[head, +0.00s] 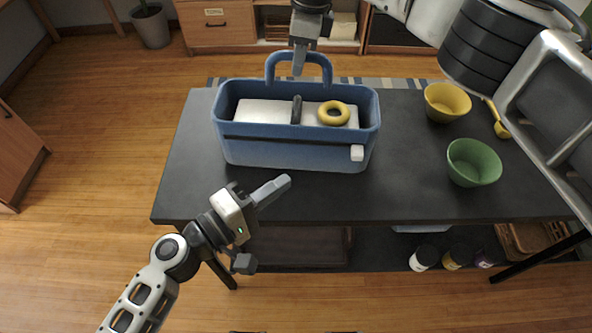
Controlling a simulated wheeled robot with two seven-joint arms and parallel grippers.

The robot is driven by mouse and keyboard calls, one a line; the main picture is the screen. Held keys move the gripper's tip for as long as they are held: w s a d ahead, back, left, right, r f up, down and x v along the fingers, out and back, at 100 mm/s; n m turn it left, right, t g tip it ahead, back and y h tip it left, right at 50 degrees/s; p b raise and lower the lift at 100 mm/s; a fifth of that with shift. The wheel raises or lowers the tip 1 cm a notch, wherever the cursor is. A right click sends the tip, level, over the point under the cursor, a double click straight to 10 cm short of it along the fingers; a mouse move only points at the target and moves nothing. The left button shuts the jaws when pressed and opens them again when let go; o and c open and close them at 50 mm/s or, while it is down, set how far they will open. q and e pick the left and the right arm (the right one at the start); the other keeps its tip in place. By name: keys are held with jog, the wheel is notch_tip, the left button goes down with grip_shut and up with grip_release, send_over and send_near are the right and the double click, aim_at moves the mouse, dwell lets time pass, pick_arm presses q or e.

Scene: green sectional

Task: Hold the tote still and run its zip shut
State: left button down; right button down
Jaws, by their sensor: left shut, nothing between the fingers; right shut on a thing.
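The blue tote (290,157) stands upright on the dark table. Its top is open, and a yellow ring (334,113), a dark upright piece (296,110) and pale contents (262,111) show inside. A dark zip line (285,131) runs along the front face, with a white pull tab (357,153) at its right end. My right gripper (298,70) comes from above and is shut on the tote's looped handle (270,70) at the back. My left gripper (284,183) is shut and empty, in front of the tote and apart from it, left of the tab.
A yellow bowl (447,102), a green bowl (474,162) and a yellow utensil (498,120) are on the right of the table (400,190). The tabletop between tote and green bowl is clear. Jars (424,257) stand on a lower shelf.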

jog(key=shift+r, duration=0.1)
pick_arm(q)
jog(key=shift+s+a, duration=0.2)
jog(key=shift+a, duration=0.1)
pick_arm(e)
jog(key=c, duration=1.2)
grip_release()
